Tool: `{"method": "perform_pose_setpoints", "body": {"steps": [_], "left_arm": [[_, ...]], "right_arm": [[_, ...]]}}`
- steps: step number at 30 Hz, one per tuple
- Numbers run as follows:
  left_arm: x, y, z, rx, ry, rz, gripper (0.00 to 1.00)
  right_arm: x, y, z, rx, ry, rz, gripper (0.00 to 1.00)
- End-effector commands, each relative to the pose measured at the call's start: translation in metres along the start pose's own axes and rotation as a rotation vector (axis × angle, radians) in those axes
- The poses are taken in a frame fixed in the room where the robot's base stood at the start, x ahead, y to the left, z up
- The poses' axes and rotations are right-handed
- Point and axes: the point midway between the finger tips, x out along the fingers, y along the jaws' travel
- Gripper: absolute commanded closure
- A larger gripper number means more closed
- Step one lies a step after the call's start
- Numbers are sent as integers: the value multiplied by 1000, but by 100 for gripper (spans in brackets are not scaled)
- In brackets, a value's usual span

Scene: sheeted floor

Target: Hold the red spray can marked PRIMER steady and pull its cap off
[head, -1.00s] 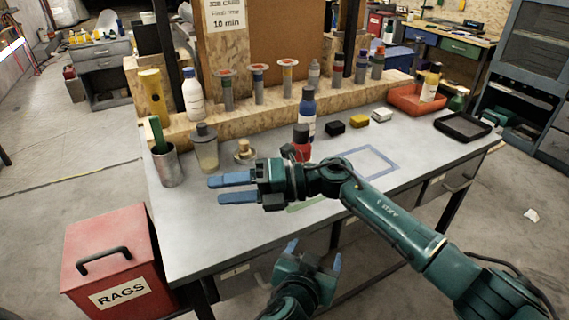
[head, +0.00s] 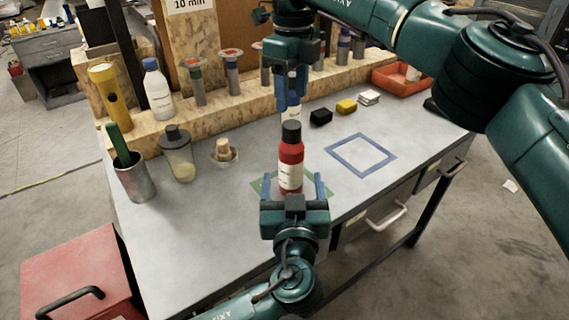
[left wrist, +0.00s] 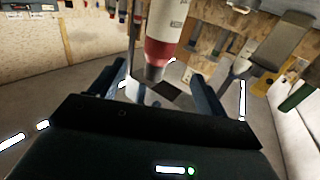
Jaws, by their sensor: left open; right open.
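The red spray can (head: 291,165) with a black cap (head: 291,132) stands upright on a green mat (head: 259,186) at the bench's front. Its label is too small to read. My left gripper (head: 293,187) is open in front of it, one finger at each side of its lower body, gaps showing. In the left wrist view, a can with a pale label and red band (left wrist: 158,52) appears between the open fingers (left wrist: 155,78). My right gripper (head: 292,108) is open, pointing down above and slightly behind the cap, partly covering a blue bottle behind.
A blue tape square (head: 361,155) is empty at right. A metal cup (head: 134,180), a jar (head: 177,155) and a small brass-topped pot (head: 223,152) stand at left. Black and yellow blocks (head: 346,106) lie behind. A red rags bin (head: 75,265) stands on the floor.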

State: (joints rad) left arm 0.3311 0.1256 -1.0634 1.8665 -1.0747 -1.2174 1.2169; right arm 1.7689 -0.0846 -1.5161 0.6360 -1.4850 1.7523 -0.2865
Motion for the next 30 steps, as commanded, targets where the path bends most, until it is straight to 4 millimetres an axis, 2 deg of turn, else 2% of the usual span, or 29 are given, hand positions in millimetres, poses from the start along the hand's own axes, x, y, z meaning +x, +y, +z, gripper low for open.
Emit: {"method": "perform_pose_setpoints", "body": {"steps": [5,18,24,30], "left_arm": [[24,-1,-2,3,4,-2,25],[106,-1,-1,2,1,-3,25],[124,0,0,2,-1,-1,25],[128,0,0,0,-2,0,25]], "right_arm": [[0,0,0,-1,0,1,48],[0,1,0,-1,-1,2,48],[0,1,0,-1,-1,2,48],[0,1,0,-1,-1,2,48]]}}
